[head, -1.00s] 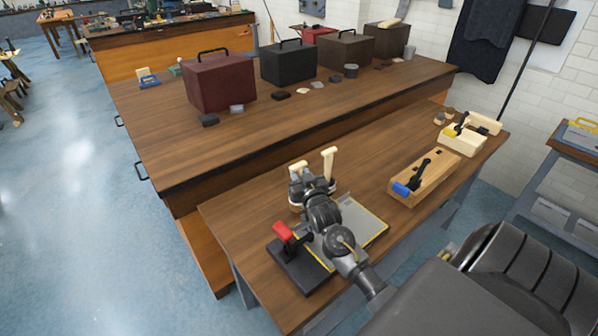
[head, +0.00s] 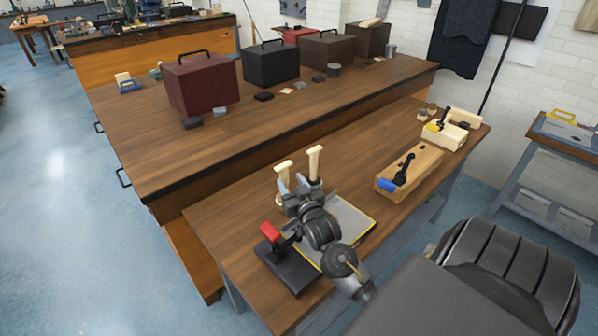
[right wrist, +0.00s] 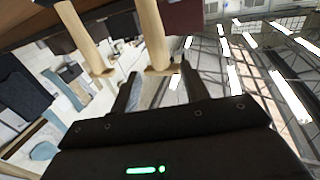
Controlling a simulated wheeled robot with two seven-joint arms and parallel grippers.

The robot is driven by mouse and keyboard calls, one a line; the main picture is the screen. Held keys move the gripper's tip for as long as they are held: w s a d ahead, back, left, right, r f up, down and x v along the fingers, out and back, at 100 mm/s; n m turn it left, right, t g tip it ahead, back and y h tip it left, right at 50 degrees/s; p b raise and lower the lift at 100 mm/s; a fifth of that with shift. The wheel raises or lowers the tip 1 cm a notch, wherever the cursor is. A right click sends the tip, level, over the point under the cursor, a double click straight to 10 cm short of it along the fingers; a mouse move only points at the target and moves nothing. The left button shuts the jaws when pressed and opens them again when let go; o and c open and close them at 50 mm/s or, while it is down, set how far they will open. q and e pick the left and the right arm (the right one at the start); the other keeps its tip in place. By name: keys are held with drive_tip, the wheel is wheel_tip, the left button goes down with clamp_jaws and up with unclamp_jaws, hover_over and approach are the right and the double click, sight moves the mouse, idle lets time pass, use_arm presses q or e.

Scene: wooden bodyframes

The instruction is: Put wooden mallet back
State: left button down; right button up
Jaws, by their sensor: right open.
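Two pale wooden handles, seemingly of mallets, stand upright near the back-left edge of the nearer table: a left one (head: 284,168) and a right one (head: 315,163). Their lower parts are largely hidden behind my right gripper (head: 293,186). In the right wrist view, two handles (right wrist: 82,36) (right wrist: 150,34) show beyond the fingers. The flared end of one is close to the open fingertips (right wrist: 160,72); I cannot tell whether it touches. The right gripper holds nothing visible. My left gripper is out of view.
A red-handled clamp (head: 270,233) on a black base and a yellow-edged grey plate (head: 352,220) lie around my right arm. A wooden block with a blue-handled tool (head: 418,170) is to the right. Boxes (head: 203,84) stand on the higher bench behind.

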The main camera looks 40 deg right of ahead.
drive_tip(key=v, duration=0.6)
drive_tip(key=shift+b, duration=0.4)
